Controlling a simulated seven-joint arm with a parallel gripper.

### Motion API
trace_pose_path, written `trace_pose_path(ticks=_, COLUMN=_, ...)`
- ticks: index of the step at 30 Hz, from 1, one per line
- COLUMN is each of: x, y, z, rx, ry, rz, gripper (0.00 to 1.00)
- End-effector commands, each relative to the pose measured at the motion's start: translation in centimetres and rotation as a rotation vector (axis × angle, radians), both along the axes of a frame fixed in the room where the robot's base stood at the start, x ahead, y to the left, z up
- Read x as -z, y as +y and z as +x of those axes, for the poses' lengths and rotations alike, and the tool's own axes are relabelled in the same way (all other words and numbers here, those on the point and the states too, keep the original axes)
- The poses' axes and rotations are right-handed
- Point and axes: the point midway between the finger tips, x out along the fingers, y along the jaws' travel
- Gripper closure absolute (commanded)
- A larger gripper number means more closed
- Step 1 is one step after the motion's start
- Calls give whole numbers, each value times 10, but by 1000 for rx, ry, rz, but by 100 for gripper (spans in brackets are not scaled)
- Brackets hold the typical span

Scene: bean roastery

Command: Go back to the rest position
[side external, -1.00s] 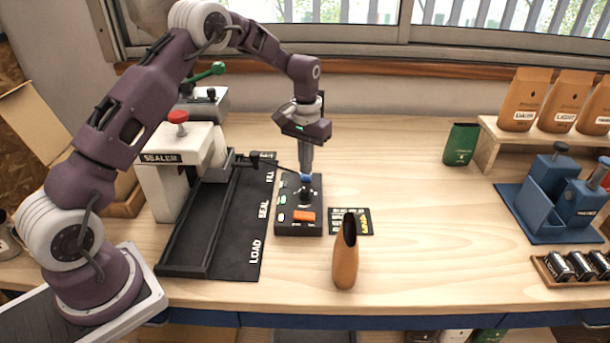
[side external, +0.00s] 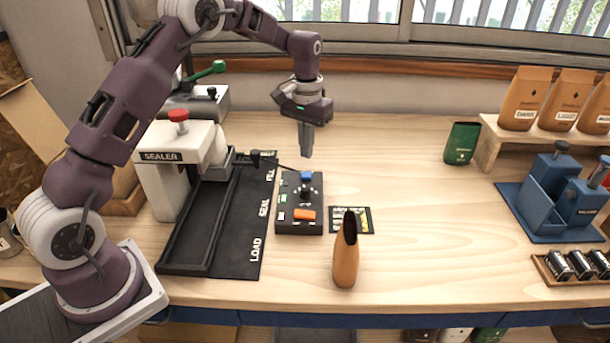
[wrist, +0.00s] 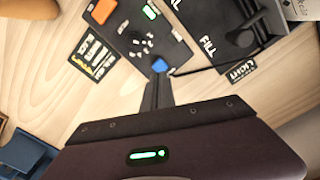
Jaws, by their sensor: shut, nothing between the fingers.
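My gripper (side external: 306,152) is shut and empty, pointing down in the air above and behind the black control box (side external: 290,228). The box has a blue-topped lever (side external: 306,176) and an orange switch (side external: 304,214). In the wrist view the shut fingers (wrist: 157,92) appear close to the blue knob (wrist: 160,65), with the orange switch (wrist: 103,11) beyond. In the side view a gap shows between the fingertips and the knob.
The white sealer (side external: 165,175) and the black tray track (side external: 190,262) stand left. An open brown pouch (side external: 345,262) stands in front. A green bag (side external: 461,143), a bag shelf (side external: 489,150) and a blue holder (side external: 540,207) are on the right. The middle right is clear.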

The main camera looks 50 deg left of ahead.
Motion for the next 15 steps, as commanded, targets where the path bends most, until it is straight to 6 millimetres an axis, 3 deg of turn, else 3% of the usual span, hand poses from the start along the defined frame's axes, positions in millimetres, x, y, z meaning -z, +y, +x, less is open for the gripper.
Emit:
trace_pose_path(ticks=2, x=-15, y=-4, z=-4, rx=7, ry=-16, rz=2, gripper=100)
trace_pose_path(ticks=5, x=-66, y=-20, z=-27, rx=33, ry=-71, rz=11, gripper=100)
trace_pose_path(ticks=6, x=-91, y=-30, z=-43, rx=47, ry=-102, rz=15, gripper=100)
trace_pose_path(ticks=10, x=-160, y=-61, z=-117, rx=103, ry=-205, rz=29, gripper=100)
trace_pose_path(ticks=12, x=-184, y=-76, z=-165, rx=135, ry=-265, rz=36, gripper=100)
trace_pose_path(ticks=15, x=-197, y=-93, z=-235, rx=181, ry=-348, rz=47, gripper=100)
